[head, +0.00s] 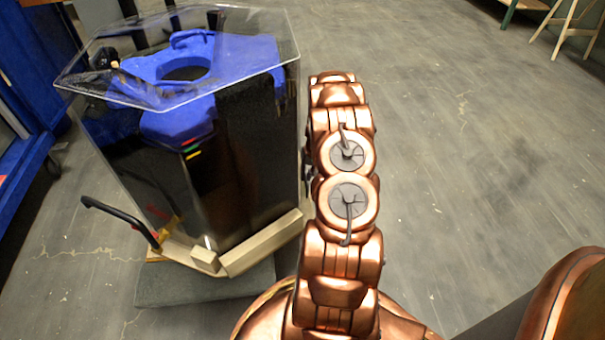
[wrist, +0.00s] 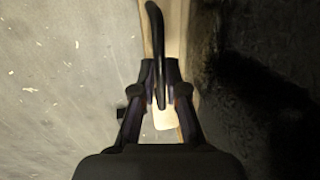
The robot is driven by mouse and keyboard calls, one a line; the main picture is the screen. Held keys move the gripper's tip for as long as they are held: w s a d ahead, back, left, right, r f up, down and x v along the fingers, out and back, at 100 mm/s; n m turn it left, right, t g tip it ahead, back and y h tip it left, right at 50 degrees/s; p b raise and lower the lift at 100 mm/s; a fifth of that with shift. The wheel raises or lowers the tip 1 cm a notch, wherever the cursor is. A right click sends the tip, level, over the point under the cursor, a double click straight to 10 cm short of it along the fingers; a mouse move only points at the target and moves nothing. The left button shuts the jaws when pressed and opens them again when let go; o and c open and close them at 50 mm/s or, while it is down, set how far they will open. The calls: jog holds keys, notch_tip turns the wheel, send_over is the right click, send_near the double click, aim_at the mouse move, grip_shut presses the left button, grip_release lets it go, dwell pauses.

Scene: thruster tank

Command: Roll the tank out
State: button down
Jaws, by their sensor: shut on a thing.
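The tank (head: 235,165) is a tall, clear, many-sided vessel with dark sides, at the left of the head view. A blue ring-shaped part (head: 150,70) shows inside it under the clear top. It stands upright on a pale wooden base (head: 262,243), which also shows in the wrist view (wrist: 174,30). A black handle (head: 120,222) sticks out at the base's left. In the wrist view, my gripper (wrist: 160,85) is shut on a black handle (wrist: 156,40) beside the tank's dark wall. My arm hides the gripper in the head view.
A grey slab (head: 205,285) lies under the wooden base. A blue cabinet (head: 35,90) stands close by at the left. Wooden stool legs (head: 570,28) and a green-edged table (head: 510,12) are at the far top right. The grey floor right of my arm is clear.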

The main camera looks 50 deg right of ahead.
jog(key=shift+s+d+r+p, duration=0.1)
jog(key=shift+s+d+p, duration=0.25)
jog(key=shift+d, duration=0.25)
jog(key=c, duration=1.2)
grip_release()
jog(key=shift+s, duration=0.15)
jog(key=shift+a, duration=0.1)
notch_tip(320, 180, up, 12)
jog(key=s+d, duration=0.1)
jog(key=shift+s+d+f, duration=0.2)
jog(key=shift+d, duration=0.2)
